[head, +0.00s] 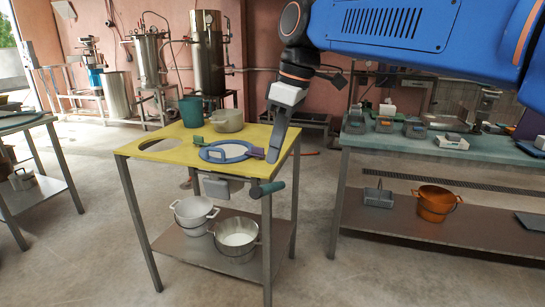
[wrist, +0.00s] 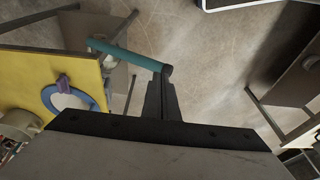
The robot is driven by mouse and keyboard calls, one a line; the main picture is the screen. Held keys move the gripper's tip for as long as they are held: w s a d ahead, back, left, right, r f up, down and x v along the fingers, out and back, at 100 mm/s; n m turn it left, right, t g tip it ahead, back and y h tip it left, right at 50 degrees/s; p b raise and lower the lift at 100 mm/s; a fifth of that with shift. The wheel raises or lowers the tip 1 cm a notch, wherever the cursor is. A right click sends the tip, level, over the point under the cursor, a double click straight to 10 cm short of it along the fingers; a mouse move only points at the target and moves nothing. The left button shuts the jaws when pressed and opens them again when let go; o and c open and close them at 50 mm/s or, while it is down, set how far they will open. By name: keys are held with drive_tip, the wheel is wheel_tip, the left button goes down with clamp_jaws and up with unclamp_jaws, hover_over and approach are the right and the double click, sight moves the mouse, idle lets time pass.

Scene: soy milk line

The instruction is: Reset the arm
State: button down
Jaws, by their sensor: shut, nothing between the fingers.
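My arm reaches in from the upper right of the head view, and my gripper (head: 274,155) points down near the right edge of the yellow-topped table (head: 155,150). Its fingers are shut and hold nothing. In the wrist view, the shut fingers (wrist: 163,80) point away from the camera, with a teal bar (wrist: 125,54) showing beside their tips. The yellow tabletop (wrist: 45,70) lies to the left in the wrist view. In the head view, a blue-rimmed round piece (head: 225,152) with clamps sits on the yellow top, left of my gripper.
A teal pot (head: 191,112) and a beige pot (head: 227,121) stand at the table's back. Metal pots (head: 236,236) rest on its lower shelf. A green-topped bench (head: 390,140) with small devices stands at right, a copper pot (head: 435,200) below. Open floor separates table and bench.

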drive_tip(key=s+d+f+m+t+h, duration=0.1)
drive_tip(key=s+d+f+m+t, duration=0.1)
drive_tip(key=s+d+f+m, duration=0.5)
drive_tip(key=s+d+f+m+t+h, duration=0.1)
drive_tip(key=s+d+f+m+t, duration=0.1)
drive_tip(key=s+d+f+m, duration=0.5)
drive_tip(key=s+d+f, duration=0.4)
drive_tip(key=d+f, duration=0.6)
drive_tip(key=d, duration=0.2)
drive_tip(key=shift+f+h, duration=0.25)
drive_tip(key=shift+h, duration=0.15)
idle(0.8)
